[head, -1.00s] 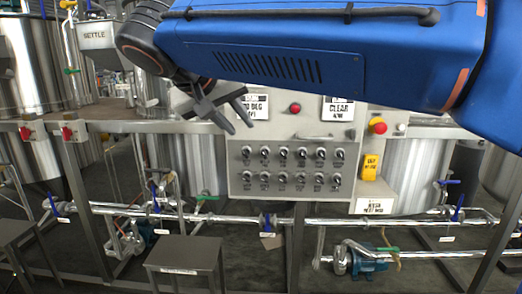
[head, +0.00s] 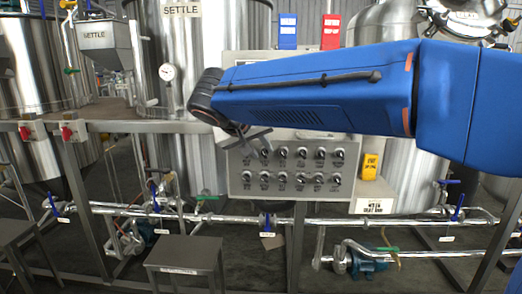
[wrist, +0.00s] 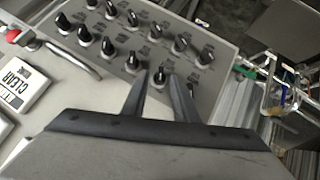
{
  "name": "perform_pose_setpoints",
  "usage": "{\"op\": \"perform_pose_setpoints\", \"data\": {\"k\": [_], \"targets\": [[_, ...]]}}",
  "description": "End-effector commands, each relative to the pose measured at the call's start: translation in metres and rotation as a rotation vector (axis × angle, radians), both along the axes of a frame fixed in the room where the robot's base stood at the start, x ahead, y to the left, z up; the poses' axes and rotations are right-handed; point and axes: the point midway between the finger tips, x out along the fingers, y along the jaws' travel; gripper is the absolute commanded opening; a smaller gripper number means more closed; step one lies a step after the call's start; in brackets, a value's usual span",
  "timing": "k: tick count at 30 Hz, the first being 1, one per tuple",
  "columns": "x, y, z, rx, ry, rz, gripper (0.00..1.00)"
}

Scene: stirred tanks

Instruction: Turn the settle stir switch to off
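The grey control panel (head: 291,188) carries two rows of black rotary switches and stands ahead in the head view. The switch labels are too small to read, so I cannot tell which is the settle stir switch. My gripper (head: 256,148) is at the upper left part of the panel, partly hidden by my blue arm. In the wrist view my gripper (wrist: 157,76) is open, its fingers apart. A black switch (wrist: 158,75) of the nearer row shows between the fingertips. I cannot tell whether the fingers touch it. Part of that row is hidden behind the right finger.
A bent metal handle (wrist: 73,60), a red button (wrist: 13,34) and a white CLEAR card (wrist: 18,84) lie left of my gripper in the wrist view. A yellow tag (head: 370,166) hangs right of the panel. Steel pipes (head: 350,222) run below it.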

Motion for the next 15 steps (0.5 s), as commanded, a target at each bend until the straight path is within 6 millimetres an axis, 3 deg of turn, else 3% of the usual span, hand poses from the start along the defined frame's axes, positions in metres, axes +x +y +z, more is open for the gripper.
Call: {"op": "perform_pose_setpoints", "data": {"k": [13, 15], "targets": [[0.0063, -0.0029, -0.0058, 0.0, 0.0, 0.0, 0.27], [0.0063, -0.0029, -0.0058, 0.0, 0.0, 0.0, 0.1]]}}
